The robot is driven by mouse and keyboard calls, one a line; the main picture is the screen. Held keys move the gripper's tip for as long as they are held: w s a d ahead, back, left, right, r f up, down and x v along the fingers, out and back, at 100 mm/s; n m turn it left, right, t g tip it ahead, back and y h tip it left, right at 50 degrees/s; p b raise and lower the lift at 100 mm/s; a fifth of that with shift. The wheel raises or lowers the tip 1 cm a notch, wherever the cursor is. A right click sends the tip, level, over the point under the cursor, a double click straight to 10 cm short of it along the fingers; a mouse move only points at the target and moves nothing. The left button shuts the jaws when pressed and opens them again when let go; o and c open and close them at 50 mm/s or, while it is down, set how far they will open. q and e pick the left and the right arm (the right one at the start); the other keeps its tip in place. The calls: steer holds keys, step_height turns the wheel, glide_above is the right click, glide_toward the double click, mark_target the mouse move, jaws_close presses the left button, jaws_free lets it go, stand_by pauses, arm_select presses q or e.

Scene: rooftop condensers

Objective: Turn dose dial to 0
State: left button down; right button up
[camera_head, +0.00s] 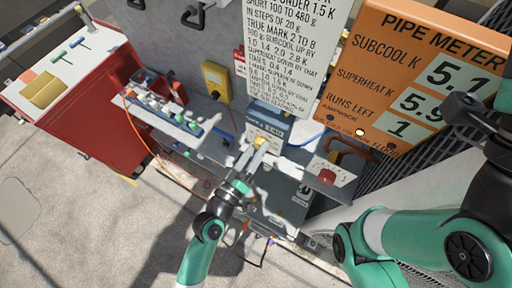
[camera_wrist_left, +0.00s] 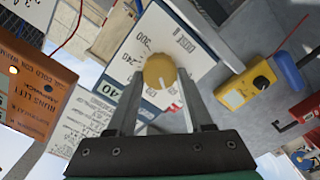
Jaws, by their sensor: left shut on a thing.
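The dose dial is a round yellow knob on a white scale plate (camera_wrist_left: 192,45) with printed numbers. My left gripper (camera_head: 262,144) is shut on the dial (camera_wrist_left: 159,71), with one finger on each side of it in the left wrist view (camera_wrist_left: 160,95). A thin white mark shows on the dial's face, towards the gripper side in that view. Which number it meets is not clear. In the head view the yellow dial is small between the fingertips, on the front of a blue and white unit (camera_head: 265,122). My right arm shows at the right; its fingertips cannot be made out.
A white instruction board (camera_head: 285,45) hangs behind. An orange pipe meter sign (camera_head: 385,85) reads 5.1, 5.9 and 1. A yellow box (camera_head: 216,80) with a black knob is left of the board. A red knob (camera_head: 327,177) sits to the right. A red cabinet (camera_head: 75,115) stands left.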

arm_select(q)
steer(key=n, duration=0.5)
steer(key=shift+n+p, duration=0.3)
steer(key=shift+p, duration=0.1)
steer(key=n, duration=0.5)
steer(key=shift+f+p, duration=0.15)
steer(key=shift+p, duration=0.2)
steer(key=shift+n, duration=0.3)
steer(key=shift+c, duration=1.5)
jaws_free()
steer(key=shift+a, duration=0.1)
steer(key=v, duration=1.1)
steer(key=shift+s+b, duration=0.25)
steer(key=shift+b, duration=0.15)
